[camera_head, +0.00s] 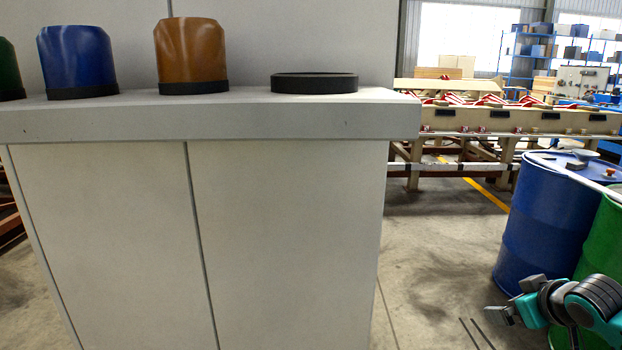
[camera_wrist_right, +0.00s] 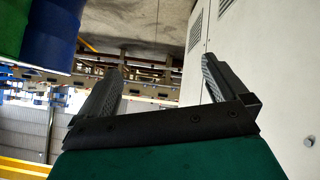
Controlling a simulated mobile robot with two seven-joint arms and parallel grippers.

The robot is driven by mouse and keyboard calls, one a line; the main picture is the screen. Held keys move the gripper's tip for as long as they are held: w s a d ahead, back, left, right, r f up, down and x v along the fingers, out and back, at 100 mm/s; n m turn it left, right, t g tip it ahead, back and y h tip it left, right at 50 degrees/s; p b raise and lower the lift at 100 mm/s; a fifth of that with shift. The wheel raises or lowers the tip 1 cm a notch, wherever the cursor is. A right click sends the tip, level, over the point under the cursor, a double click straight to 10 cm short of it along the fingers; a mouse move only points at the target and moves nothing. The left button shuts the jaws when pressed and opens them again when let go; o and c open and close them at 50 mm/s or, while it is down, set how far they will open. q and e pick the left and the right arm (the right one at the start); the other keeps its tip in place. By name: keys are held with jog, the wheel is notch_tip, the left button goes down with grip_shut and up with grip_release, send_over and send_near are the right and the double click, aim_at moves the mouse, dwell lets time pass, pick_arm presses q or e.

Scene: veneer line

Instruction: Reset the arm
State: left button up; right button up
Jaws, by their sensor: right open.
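My right arm (camera_head: 575,305), teal and dark grey, shows at the lower right of the head view, in front of the barrels and to the right of the grey cabinet. In the right wrist view, my right gripper (camera_wrist_right: 162,66) has its two dark ribbed fingers spread apart. Nothing is between them. The wrist view is turned over, with the floor at the top and the cabinet side at the right. My left arm and gripper are in neither view.
The grey cabinet (camera_head: 285,230) fills the left and middle. On its top stand a blue cup (camera_head: 77,58), an orange-brown cup (camera_head: 191,52), part of a green one (camera_head: 8,65) and an empty black ring (camera_head: 314,83). A blue barrel (camera_head: 545,215) and green barrel (camera_head: 605,240) stand at right.

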jog(key=s+a+f+n+y, duration=0.1)
jog(key=s+a+f+n, duration=0.25)
jog(key=s+f, duration=0.65)
jog(key=s+a+f+n+y, duration=0.15)
jog(key=s+f+n, duration=0.4)
jog(key=s, duration=0.75)
jog(key=a+f+m, duration=0.1)
jog(key=a+m, duration=0.4)
jog(key=a, duration=0.3)
jog(key=s+a+f+m+t, duration=0.1)
jog(key=a+f+m, duration=0.1)
jog(key=a+m, duration=0.3)
jog(key=a, duration=0.4)
jog(key=shift+s+f, duration=0.15)
jog(key=shift+f, duration=0.15)
